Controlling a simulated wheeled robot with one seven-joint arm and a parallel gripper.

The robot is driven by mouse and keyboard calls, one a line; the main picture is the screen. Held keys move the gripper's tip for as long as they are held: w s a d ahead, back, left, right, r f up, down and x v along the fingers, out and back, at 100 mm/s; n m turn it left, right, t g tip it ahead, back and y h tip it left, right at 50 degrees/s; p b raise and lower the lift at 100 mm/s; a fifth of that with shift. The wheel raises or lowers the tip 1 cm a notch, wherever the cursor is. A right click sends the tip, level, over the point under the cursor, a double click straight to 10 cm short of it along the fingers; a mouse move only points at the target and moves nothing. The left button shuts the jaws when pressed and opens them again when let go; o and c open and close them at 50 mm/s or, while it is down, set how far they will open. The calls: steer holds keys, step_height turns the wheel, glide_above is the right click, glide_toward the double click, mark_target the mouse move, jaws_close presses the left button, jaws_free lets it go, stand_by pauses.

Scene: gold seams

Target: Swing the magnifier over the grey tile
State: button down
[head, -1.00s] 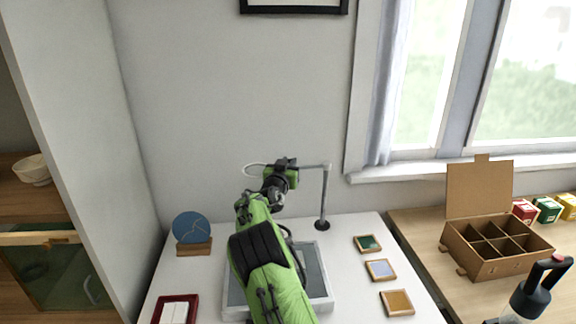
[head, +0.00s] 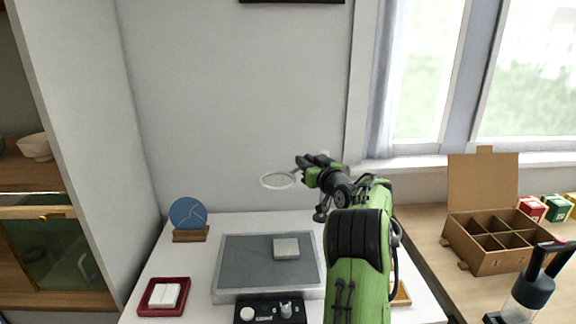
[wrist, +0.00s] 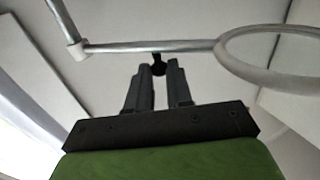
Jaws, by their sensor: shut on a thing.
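The magnifier's pale ring (head: 279,181) shows in the head view, raised above the back of the work pad. It also shows at the upper right of the wrist view (wrist: 222,50), on a metal arm (wrist: 150,46) that runs from a post. My gripper (head: 304,162) is just right of the ring, shut on the arm's small black knob (wrist: 159,66). The grey tile (head: 286,247) lies on the dark grey pad (head: 245,265). In the picture the ring is higher than the tile and slightly left. My arm hides most of the post.
A blue disc (head: 187,213) on a wooden stand is at the back left. A red tray (head: 146,302) with white pieces is at the front left. A black control box (head: 268,313) is in front of the pad. A cardboard box (head: 490,262) stands on the right table.

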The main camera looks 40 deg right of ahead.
steer(key=shift+s+d+r+n+y+p, duration=0.1)
steer(key=shift+s+d+n+y+p, duration=0.2)
steer(key=shift+s+n+y, duration=0.4)
steer(key=shift+s+d+n+y+p, duration=0.15)
steer(key=shift+s+d+n+y, duration=0.15)
steer(key=shift+y, duration=0.6)
steer(key=c, duration=1.1)
jaws_free()
steer(key=shift+o, duration=0.2)
steer(key=s+b, duration=0.2)
steer(key=s, duration=1.3)
steer(key=shift+s, duration=0.4)
